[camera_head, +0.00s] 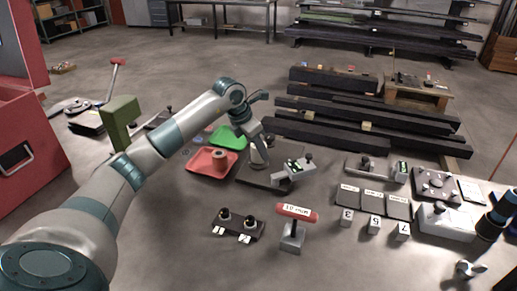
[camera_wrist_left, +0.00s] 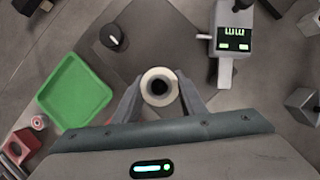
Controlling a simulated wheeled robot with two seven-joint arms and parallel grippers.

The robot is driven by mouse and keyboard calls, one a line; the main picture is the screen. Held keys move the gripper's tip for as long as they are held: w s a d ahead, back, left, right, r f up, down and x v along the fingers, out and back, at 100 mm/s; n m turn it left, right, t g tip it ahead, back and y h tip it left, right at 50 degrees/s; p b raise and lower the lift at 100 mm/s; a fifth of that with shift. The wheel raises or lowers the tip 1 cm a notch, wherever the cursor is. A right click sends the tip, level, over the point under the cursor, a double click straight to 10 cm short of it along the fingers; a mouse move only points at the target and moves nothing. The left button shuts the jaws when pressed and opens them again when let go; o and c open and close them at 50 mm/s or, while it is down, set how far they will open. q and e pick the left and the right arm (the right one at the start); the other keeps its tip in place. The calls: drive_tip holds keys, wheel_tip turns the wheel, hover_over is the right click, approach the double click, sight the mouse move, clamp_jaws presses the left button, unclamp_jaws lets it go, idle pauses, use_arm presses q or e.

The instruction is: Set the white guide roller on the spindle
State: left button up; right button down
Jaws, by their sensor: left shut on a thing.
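My left gripper (camera_head: 258,142) is shut on the white guide roller, which shows as a pale ring with a dark centre (camera_wrist_left: 160,87) between the two fingertips in the left wrist view. In the head view the roller (camera_head: 257,157) is partly hidden by the gripper, over the dark base plate (camera_head: 252,180). In the wrist view a short dark post (camera_wrist_left: 113,37), possibly the spindle, stands on that plate, up and left of the roller and apart from it. I cannot tell how high the roller is above the plate.
A grey device with a lit display (camera_wrist_left: 232,40) stands right of the roller. A green tray (camera_head: 228,136) and a red tray (camera_head: 200,168) holding a reddish-brown part (camera_head: 220,158) lie to the left. A red-handled lever labelled in white (camera_head: 297,213) stands in front.

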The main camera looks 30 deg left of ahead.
use_arm(q)
drive_tip(key=shift+f+b, duration=0.35)
drive_tip(key=shift+f, duration=0.05)
drive_tip(key=o, duration=1.8)
wheel_tip(320, 180, up, 9)
drive_tip(key=p, duration=0.4)
drive_tip(key=shift+p, duration=0.4)
